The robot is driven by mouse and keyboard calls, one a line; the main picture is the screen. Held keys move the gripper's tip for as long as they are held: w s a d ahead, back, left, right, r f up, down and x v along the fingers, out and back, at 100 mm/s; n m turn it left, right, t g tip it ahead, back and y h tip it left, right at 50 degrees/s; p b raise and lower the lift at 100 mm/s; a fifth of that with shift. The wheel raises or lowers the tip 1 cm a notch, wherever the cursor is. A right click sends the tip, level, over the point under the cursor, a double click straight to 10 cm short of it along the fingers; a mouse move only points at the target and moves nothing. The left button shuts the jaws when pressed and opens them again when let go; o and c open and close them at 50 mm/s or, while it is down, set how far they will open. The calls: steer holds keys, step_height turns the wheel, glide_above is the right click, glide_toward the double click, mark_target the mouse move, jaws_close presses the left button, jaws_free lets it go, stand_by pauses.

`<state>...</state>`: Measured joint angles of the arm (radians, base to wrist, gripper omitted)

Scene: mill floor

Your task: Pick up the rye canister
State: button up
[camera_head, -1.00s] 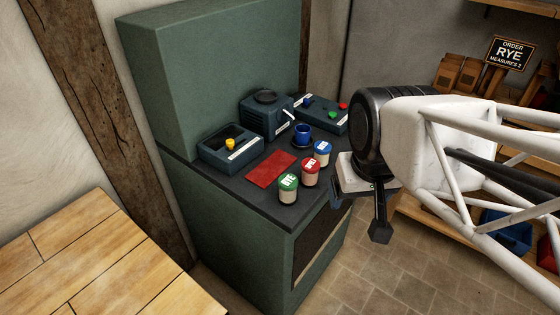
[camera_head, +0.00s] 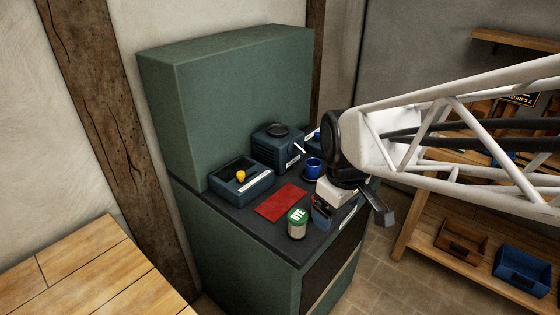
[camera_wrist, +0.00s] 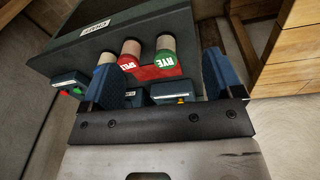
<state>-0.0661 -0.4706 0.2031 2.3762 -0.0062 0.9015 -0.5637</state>
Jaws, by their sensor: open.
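The rye canister (camera_head: 297,228) has a green lid marked RYE and a pale body. It stands upright near the front edge of the dark counter. In the wrist view, the rye canister (camera_wrist: 166,54) shows between the fingers, nearer the right one. My gripper (camera_head: 350,212) is open and empty, above and right of the canister in the head view. Its blue-padded fingers (camera_wrist: 163,80) are spread wide in the wrist view. A red-lidded canister (camera_wrist: 130,56) stands beside the rye one. A third canister (camera_wrist: 106,62) is partly hidden by the left finger.
A red mat (camera_head: 281,202) lies behind the rye canister. A tall green panel (camera_head: 225,95) rises behind. A wooden table (camera_head: 95,275) is at lower left.

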mark_target(298, 215)
steer(key=w+a+f+n, duration=0.2)
steer(key=w+n, duration=0.1)
steer(key=w+a+f+n+g, duration=0.1)
steer(key=w+f+n, duration=0.2)
steer(key=w, duration=0.1)
steer(key=w+a+f+n, duration=0.2)
steer(key=w+f+n, duration=0.1)
steer(key=w, duration=0.1)
steer(key=shift+a+f+n+g, duration=0.2)
steer(key=shift+a+n+g, duration=0.1)
steer(key=shift+a+n, duration=0.1)
steer(key=shift+s, duration=0.1)
steer(key=shift+f, duration=1.3)
steer(key=shift+w+f, duration=0.2)
steer(key=shift+f, duration=2.4)
